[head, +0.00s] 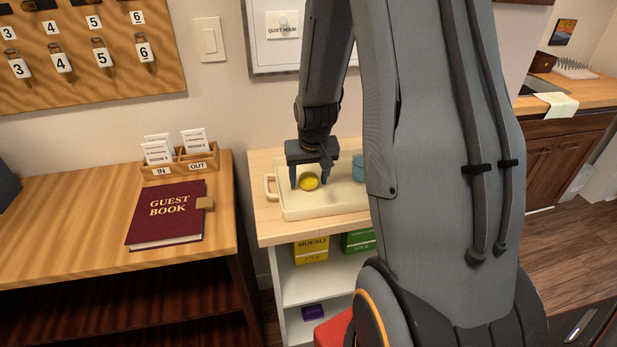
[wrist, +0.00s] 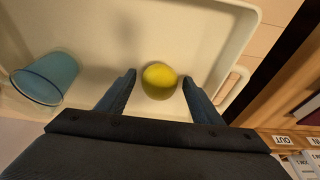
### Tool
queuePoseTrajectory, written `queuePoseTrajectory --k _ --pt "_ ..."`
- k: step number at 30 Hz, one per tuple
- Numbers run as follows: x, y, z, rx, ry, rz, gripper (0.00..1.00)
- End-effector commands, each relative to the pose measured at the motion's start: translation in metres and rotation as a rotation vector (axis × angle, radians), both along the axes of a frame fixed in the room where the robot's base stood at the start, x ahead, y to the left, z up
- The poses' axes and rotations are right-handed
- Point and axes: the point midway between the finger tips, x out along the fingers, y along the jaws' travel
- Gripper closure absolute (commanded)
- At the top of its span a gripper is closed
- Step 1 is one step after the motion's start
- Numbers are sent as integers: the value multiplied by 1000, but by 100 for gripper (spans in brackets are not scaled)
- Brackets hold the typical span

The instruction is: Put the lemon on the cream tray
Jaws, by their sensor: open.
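The yellow lemon (head: 309,181) rests on the cream tray (head: 290,213) near its left end. In the wrist view the lemon (wrist: 159,80) lies on the floor of the tray (wrist: 190,18), inside the rim. My gripper (head: 309,184) is over the tray with its fingers pointing down, one on each side of the lemon. In the wrist view my gripper (wrist: 158,82) is open, with gaps between both fingertips and the lemon. The tray's right part is hidden behind my arm in the head view.
A blue-green cup (wrist: 46,78) stands on the tray, partly hidden by my arm in the head view (head: 358,167). The tray sits on a wooden-topped shelf unit. To the left, a desk holds a guest book (head: 168,213) and a card holder (head: 180,161).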

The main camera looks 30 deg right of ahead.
Motion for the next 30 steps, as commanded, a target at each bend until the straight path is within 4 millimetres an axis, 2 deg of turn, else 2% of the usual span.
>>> queuePoseTrajectory --k 8,24,30 --pt "-2 1 17 -1 -4 0 40" --pt "-25 8 91 -1 -4 -1 40" --pt "-31 10 111 -1 -2 0 40"
